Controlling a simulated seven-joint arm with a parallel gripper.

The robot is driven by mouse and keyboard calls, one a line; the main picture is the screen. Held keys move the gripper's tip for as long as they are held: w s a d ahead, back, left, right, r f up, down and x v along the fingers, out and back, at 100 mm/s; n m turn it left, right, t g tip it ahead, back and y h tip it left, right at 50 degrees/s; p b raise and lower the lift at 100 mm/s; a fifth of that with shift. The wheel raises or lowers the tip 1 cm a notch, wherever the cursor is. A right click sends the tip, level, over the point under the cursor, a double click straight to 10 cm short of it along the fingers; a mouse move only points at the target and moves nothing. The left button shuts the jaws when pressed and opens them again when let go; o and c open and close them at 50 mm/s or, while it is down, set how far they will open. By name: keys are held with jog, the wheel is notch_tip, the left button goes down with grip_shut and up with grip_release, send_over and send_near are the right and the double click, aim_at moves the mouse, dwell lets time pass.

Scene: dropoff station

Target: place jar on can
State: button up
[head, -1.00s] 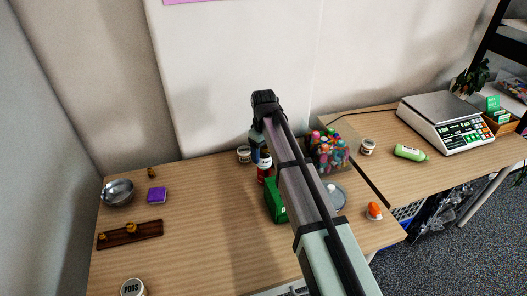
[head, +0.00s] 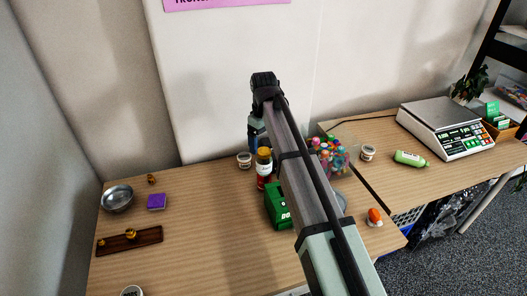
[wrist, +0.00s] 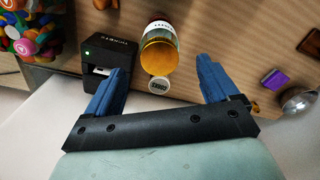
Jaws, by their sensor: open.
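A jar with an amber-yellow lid (head: 264,153) and a pale label stands upright near the back of the desk. Red shows directly below it, apparently a red can (head: 263,183) that it rests on; the seam between them is not clear. In the wrist view the jar's amber lid (wrist: 160,56) faces me, between and beyond the fingers, touching neither. My gripper (head: 255,133) is above and behind the jar, near the wall. Its blue fingers (wrist: 160,88) are spread wide with nothing held.
A small white tub (head: 245,160) stands close beside the jar. A black box (wrist: 108,55) is near the left finger. The desk's left middle is mostly clear.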

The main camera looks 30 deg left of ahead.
jog(key=shift+r, duration=2.3)
